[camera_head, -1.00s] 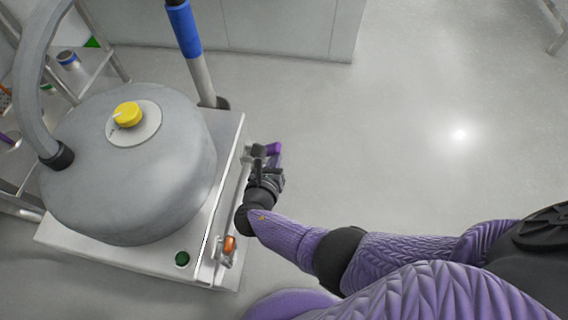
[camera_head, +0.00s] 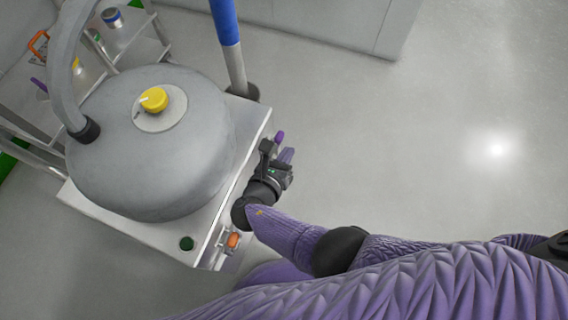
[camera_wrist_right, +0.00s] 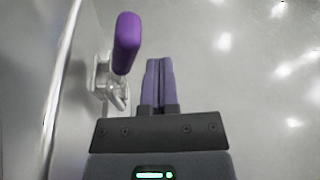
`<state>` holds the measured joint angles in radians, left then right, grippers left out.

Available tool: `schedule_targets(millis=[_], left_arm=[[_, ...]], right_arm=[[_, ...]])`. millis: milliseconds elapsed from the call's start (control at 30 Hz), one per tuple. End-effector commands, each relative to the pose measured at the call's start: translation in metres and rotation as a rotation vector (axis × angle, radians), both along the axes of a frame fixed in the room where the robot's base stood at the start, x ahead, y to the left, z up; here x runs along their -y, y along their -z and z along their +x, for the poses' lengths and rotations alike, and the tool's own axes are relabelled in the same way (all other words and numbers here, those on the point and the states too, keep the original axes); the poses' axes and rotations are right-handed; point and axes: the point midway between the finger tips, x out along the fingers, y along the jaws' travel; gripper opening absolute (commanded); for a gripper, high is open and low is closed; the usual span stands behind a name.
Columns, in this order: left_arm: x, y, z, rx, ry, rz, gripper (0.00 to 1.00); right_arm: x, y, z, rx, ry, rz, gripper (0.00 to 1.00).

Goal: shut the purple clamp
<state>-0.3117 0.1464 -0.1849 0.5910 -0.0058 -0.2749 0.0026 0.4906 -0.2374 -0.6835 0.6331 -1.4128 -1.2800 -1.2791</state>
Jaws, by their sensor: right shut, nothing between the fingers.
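The purple clamp (camera_head: 279,138) is on the right side of the grey machine, its purple handle standing out from the wall. In the right wrist view, the purple handle (camera_wrist_right: 126,42) rises above a pale metal bracket (camera_wrist_right: 108,80). My right gripper (camera_head: 288,156) is at the machine's right side, just beside the handle. Its purple fingers (camera_wrist_right: 160,82) are together and empty, a little to the right of the handle in the wrist view. I cannot tell whether they touch it. My left gripper is not in view.
The grey round vessel (camera_head: 150,150) with a yellow knob (camera_head: 153,100) sits on the machine's base. An orange clamp (camera_head: 233,240) and a green button (camera_head: 187,243) are near its front corner. A blue and grey pole (camera_head: 228,45) stands behind. The floor to the right is clear.

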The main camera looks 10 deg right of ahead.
Motion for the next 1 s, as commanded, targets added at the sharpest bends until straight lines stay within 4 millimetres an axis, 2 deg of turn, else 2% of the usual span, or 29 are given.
schedule_targets(millis=[300,1000], left_arm=[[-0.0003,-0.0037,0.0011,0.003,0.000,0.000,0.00],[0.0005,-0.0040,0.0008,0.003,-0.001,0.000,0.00]], right_arm=[[-0.0029,-0.0072,0.0029,0.001,0.001,0.000,0.00],[-0.0065,-0.0104,0.0055,0.004,-0.001,0.000,0.00]])
